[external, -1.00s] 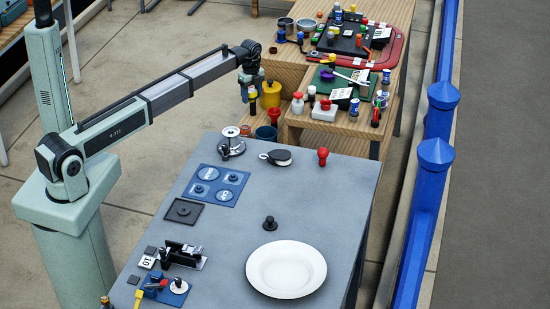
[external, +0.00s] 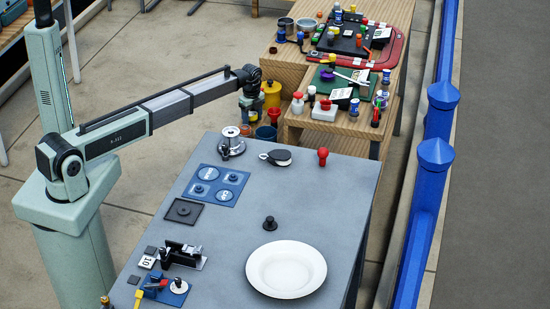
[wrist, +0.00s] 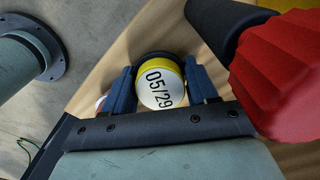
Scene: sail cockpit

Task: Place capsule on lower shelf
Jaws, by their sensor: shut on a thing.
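A pale wooden surface (wrist: 108,68) shows below the capsule in the wrist view. I cannot tell whether the capsule touches it. The capsule is hardly visible in the external view.
A large red ribbed object (wrist: 285,75) is close on the right in the wrist view. In the external view a yellow pot (external: 271,94), a red-topped piece (external: 274,114) and a blue cup (external: 266,133) stand near my gripper. The grey table (external: 220,245) lies in front.

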